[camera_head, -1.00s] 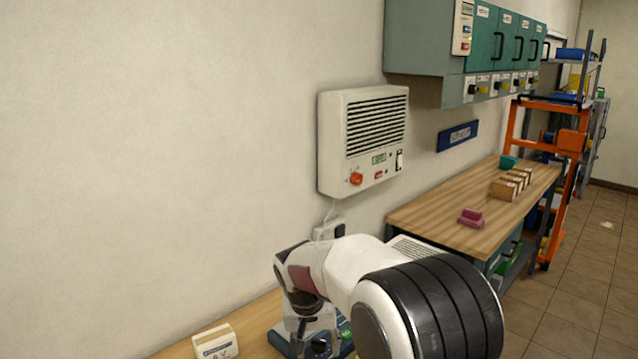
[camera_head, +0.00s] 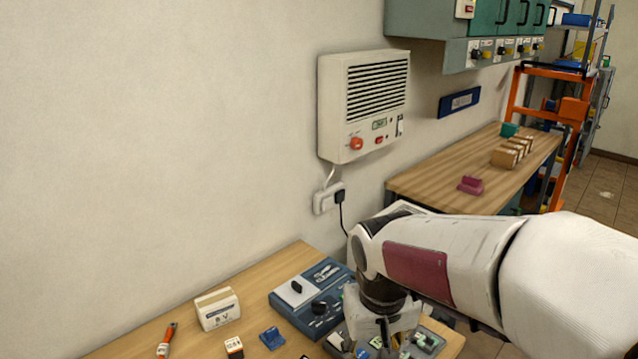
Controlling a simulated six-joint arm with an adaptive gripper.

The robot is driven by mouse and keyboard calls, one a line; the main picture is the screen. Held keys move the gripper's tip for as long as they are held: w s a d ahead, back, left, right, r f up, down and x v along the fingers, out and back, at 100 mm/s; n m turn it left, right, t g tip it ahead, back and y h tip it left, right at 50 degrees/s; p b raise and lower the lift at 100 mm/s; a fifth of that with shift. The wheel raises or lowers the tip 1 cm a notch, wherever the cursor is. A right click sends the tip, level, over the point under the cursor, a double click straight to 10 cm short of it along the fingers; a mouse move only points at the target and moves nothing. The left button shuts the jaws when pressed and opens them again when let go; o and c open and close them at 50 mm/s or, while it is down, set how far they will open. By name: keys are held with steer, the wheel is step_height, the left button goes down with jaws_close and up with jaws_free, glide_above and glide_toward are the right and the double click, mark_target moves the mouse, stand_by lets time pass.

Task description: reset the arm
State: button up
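My arm comes in from the right, white with a maroon panel, and bends down at a dark wrist joint. My gripper (camera_head: 384,332) hangs below that joint over a grey tray (camera_head: 433,347) at the front right of the near wooden bench. The fingers are small and partly lost against the tray, so I cannot tell whether they are open or shut, or whether they hold anything. Several small white and green pieces lie in the tray around the gripper.
A blue-grey device (camera_head: 318,298) with black knobs stands left of the tray. A wall heater (camera_head: 364,105) hangs above.

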steer(key=s+d+r+m+t, duration=0.1)
steer(key=s+d+r, duration=0.2)
steer(key=s, duration=0.5)
steer(key=s+d+r+m+t, duration=0.1)
steer(key=s+d+r+t, duration=0.1)
steer(key=s+d, duration=0.3)
steer(key=s+r, duration=0.1)
steer(key=s, duration=0.3)
stand_by(2.9)
